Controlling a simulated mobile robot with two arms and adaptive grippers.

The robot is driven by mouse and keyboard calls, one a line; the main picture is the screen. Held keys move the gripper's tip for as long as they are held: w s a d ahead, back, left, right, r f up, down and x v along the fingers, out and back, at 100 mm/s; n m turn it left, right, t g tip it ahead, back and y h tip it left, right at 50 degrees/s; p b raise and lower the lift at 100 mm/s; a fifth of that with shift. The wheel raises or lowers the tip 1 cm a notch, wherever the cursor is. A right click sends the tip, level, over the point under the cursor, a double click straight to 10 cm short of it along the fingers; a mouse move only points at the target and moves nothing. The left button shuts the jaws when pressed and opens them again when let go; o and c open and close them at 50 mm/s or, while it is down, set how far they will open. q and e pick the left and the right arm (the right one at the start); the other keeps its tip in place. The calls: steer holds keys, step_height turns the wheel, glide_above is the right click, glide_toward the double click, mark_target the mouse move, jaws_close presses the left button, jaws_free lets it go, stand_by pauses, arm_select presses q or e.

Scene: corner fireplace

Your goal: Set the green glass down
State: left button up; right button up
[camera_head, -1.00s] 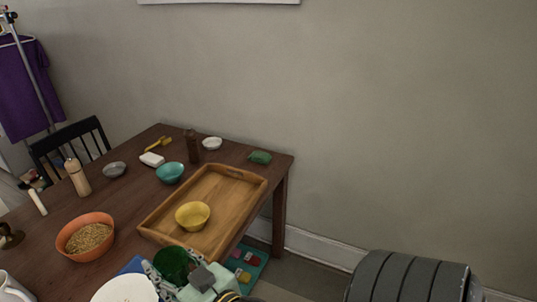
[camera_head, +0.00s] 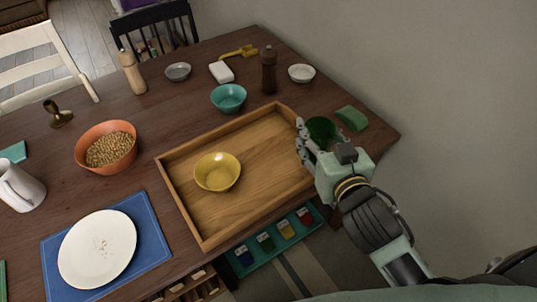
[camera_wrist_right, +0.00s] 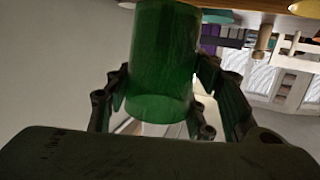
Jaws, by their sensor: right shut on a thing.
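The green glass (camera_head: 321,128) is held in my right gripper (camera_head: 312,140) at the right edge of the wooden tray (camera_head: 184,212). In the right wrist view the glass (camera_wrist_right: 165,60) stands between the fingers, which close on both its sides. The gripper (camera_wrist_right: 165,100) shows there from behind. In the head view I cannot tell whether the glass touches anything below it. A yellow bowl (camera_head: 217,172) sits in the left part of the tray; the rest of the tray is bare. My left gripper is not in view.
A green sponge-like block (camera_head: 352,118) lies at the table's right corner. A pepper mill (camera_head: 268,72), a white bowl (camera_head: 301,73) and a teal bowl (camera_head: 229,97) stand behind the tray. A white plate (camera_head: 97,250) on a blue mat is at left front.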

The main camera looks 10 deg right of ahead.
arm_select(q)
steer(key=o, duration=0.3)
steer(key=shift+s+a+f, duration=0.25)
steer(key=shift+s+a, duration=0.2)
arm_select(e)
steer(key=w+a+f, duration=0.1)
steer(key=w+f, duration=0.2)
steer(key=w+a+f, duration=0.1)
steer(key=w+f, duration=0.2)
steer(key=w+a+f, duration=0.2)
steer(key=w+f, duration=0.1)
steer(key=shift+w+f, duration=0.15)
steer(key=shift+f, duration=0.1)
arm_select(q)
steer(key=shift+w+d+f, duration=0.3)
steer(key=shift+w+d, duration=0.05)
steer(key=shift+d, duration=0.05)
arm_select(e)
steer(key=shift+f, duration=0.2)
steer(key=shift+f+b, duration=0.15)
steer(key=shift+b, duration=0.2)
steer(key=o, duration=1.3)
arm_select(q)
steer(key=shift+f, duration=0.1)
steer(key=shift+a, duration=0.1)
